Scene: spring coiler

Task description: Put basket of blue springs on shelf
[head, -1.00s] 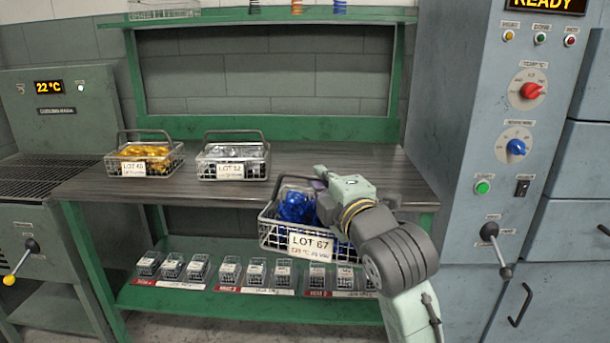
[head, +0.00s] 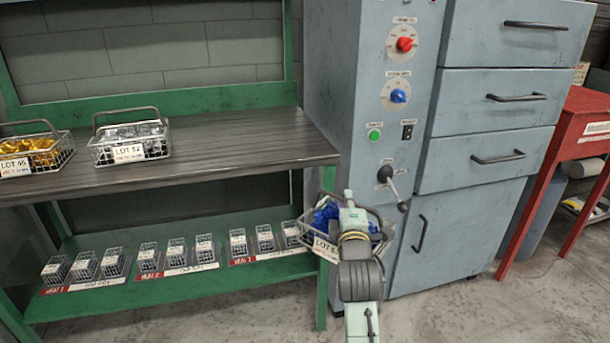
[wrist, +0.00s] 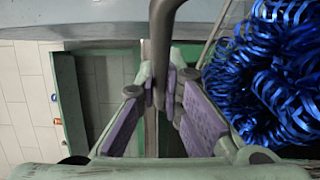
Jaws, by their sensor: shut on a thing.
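The wire basket of blue springs (head: 314,242) hangs from my gripper (head: 352,208) in the head view, in front of the grey cabinet and beside the bench's right end. Its white lot label is partly covered by my arm. In the wrist view my gripper (wrist: 166,100) has its purple pads shut on the dark basket handle (wrist: 162,45). The blue springs (wrist: 275,75) fill the right of that view. The green lower shelf (head: 190,290) runs under the bench and holds several small wire baskets; the upper shelf is out of view.
Baskets of gold springs (head: 35,152) and silver springs (head: 130,142) stand on the bench top (head: 225,145). The grey cabinet (head: 345,110) has a lever (head: 392,185) sticking out close to the held basket. A red table (head: 575,120) stands at right; the floor before the cabinet is clear.

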